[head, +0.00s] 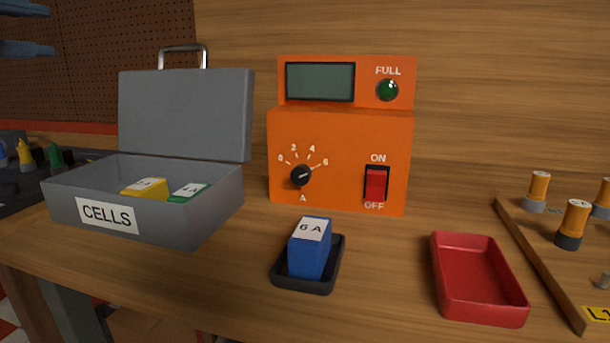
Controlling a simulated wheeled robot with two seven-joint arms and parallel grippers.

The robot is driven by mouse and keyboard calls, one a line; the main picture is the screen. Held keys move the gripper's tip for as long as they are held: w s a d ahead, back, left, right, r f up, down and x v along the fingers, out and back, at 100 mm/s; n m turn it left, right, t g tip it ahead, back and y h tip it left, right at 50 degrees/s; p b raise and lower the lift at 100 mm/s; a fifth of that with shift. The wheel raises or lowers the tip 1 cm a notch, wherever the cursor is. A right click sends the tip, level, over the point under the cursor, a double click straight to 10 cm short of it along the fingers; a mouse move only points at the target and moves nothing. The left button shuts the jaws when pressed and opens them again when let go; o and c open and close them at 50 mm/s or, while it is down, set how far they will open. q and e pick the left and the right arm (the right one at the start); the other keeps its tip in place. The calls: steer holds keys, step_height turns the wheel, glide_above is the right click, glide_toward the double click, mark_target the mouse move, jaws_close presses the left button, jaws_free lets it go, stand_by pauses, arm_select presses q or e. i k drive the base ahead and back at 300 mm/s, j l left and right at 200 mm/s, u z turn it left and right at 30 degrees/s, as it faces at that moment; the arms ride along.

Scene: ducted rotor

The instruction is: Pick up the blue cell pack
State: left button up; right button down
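The blue cell pack (309,250) stands upright in a small black tray (305,287) on the wooden bench, in front of the orange charger. Its white top label reads "6 A". Nothing holds it. My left gripper (50,30) shows only in part at the top left edge of the head view. Its two blue-grey fingers are apart with nothing between them, well up and to the left of the blue pack. My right gripper is not in view.
The orange charger (340,135) has a dial near 6, a red switch and a green lamp. An open grey CELLS box (145,215) holds a yellow pack (143,191) and a green pack (188,192). An empty red tray (480,305) and a wooden strip (540,262) lie at right.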

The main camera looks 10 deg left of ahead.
mark_target(309, 247)
steer(key=k+j, duration=0.1)
steer(key=k, duration=0.65)
steer(key=k+j, duration=0.1)
steer(key=k, duration=0.65)
